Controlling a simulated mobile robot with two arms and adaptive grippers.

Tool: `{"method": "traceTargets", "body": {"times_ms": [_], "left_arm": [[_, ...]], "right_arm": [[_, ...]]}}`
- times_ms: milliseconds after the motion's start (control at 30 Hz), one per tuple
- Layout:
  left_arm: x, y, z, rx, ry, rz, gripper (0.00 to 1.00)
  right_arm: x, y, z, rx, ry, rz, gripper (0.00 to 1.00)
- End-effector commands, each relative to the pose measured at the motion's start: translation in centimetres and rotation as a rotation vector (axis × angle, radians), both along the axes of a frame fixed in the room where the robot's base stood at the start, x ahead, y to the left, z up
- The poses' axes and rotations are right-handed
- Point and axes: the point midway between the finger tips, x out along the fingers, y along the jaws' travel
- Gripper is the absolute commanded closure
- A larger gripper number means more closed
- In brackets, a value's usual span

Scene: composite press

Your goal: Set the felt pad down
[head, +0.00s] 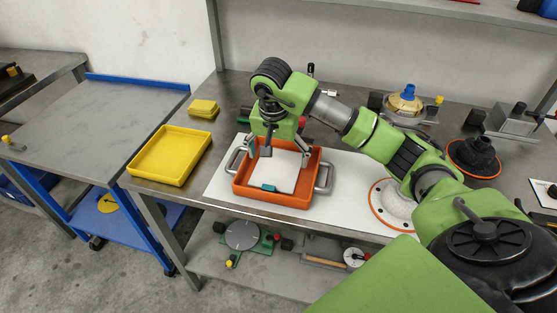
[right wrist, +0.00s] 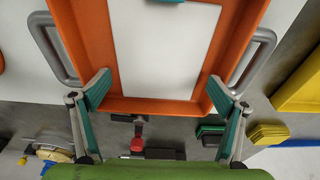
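A flat white rectangular pad (head: 284,172), which I take for the felt pad, lies inside an orange tray (head: 242,190) with grey side handles. It also shows in the right wrist view (right wrist: 165,45), flat within the tray walls. A small teal piece (head: 268,188) is at the pad's front edge. My right gripper (head: 278,155) is above the back part of the tray. In the right wrist view its two teal-lined fingers (right wrist: 158,85) stand wide apart with nothing between them touching both. Whether a fingertip touches the tray is unclear. My left gripper is not in view.
The orange tray stands on a white mat (head: 222,182) on the metal bench. An empty yellow tray (head: 170,157) and yellow blocks (head: 203,108) are to its left. An orange-rimmed round fixture (head: 393,205) is to the right. A blue-edged cart (head: 90,120) stands left of the bench.

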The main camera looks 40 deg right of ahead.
Motion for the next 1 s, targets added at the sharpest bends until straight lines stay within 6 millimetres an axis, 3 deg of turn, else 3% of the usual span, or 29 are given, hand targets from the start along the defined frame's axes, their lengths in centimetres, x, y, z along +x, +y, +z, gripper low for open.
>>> {"method": "traceTargets", "body": {"times_ms": [200, 400, 633, 1000], "left_arm": [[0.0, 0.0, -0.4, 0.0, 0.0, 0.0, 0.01], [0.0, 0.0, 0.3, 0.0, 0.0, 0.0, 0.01], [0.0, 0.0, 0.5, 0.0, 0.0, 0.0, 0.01], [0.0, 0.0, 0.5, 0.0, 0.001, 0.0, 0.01]], "right_arm": [[-0.5, 0.7, 5.2, -0.003, -0.007, 0.002, 0.1], [-0.9, 1.2, 8.8, -0.003, -0.003, 0.001, 0.1], [-1.2, 1.4, 10.1, -0.002, -0.001, 0.001, 0.1], [-1.2, 1.5, 10.1, 0.0, 0.0, 0.001, 0.1]]}}
